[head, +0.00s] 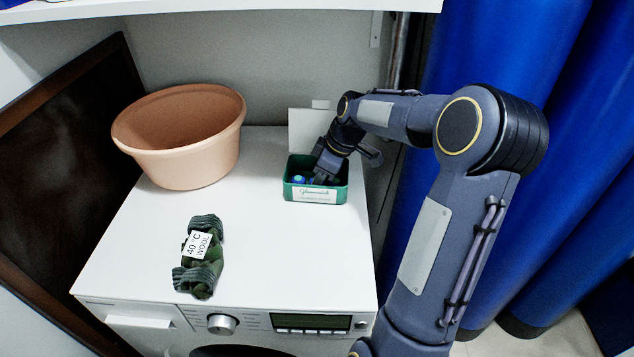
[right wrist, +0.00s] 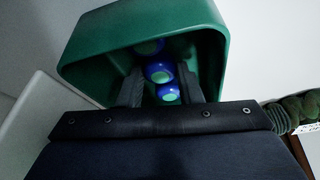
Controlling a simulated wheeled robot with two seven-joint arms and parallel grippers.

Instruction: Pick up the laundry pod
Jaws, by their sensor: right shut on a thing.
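The laundry pods are blue with green tops and lie in a green box (head: 342,194) with a white label, at the back right of the white machine top. A pod (head: 299,180) shows at the box's left side in the head view. My right gripper (head: 323,177) reaches down into the box. In the right wrist view its two dark fingers are shut on a laundry pod (right wrist: 159,72). Other pods show in line with it, one nearer (right wrist: 169,94) and one deeper (right wrist: 148,47). The exact contact is dim. My left gripper is not in view.
A terracotta-coloured tub (head: 182,160) stands at the back left. A dark green knitted bundle (head: 199,273) with a "40 °C WOOL" tag lies at the front left. A white upright panel (head: 307,125) is behind the box. The machine top's middle (head: 255,235) is clear. Blue curtains hang right.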

